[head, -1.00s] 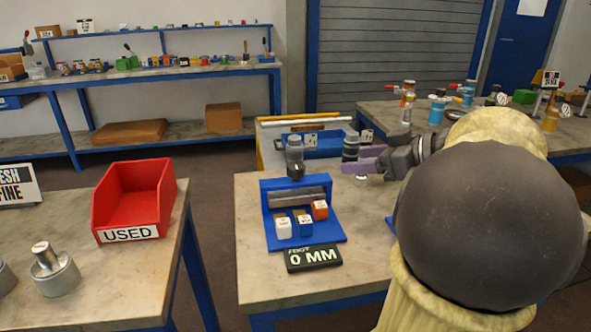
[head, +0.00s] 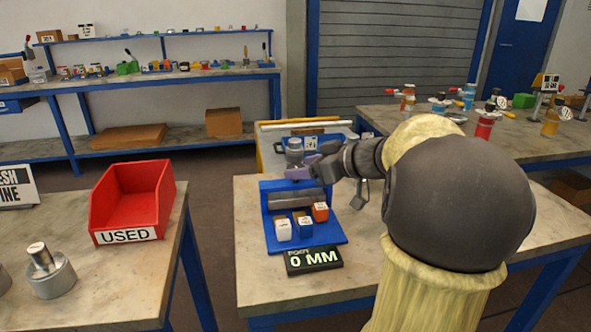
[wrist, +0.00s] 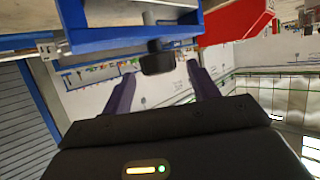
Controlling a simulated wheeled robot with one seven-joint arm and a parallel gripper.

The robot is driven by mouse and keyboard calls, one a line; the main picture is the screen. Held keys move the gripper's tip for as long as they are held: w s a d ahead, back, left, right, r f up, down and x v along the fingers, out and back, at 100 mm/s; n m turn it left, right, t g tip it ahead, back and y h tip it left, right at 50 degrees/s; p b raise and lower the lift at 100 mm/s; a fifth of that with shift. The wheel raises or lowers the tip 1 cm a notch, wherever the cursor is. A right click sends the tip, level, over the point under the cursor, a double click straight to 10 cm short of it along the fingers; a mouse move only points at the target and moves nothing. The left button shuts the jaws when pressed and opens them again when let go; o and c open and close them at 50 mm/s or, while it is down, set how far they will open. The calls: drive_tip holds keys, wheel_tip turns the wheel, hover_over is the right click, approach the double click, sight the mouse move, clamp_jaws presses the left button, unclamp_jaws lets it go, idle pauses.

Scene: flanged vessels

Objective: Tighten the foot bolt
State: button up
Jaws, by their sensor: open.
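The blue stand (head: 318,240) on the near bench carries a grey horizontal bar, with a grey upright bolt-like piece (head: 294,150) at its back. A black display (head: 314,259) in front of it reads "FOOT 0 MM". My gripper (head: 300,173) is at this grey piece, its purple fingers low beside it and partly hidden by my wrist. The fingers appear apart from the head. I cannot tell for certain that this head is the foot bolt.
A red bin (head: 132,203) marked "USED" and a flanged metal part (head: 48,273) are on the left bench. Bare bench top lies left of the stand.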

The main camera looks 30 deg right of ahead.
sight(295, 166)
drive_tip(key=x, duration=0.3)
drive_tip(key=c, duration=1)
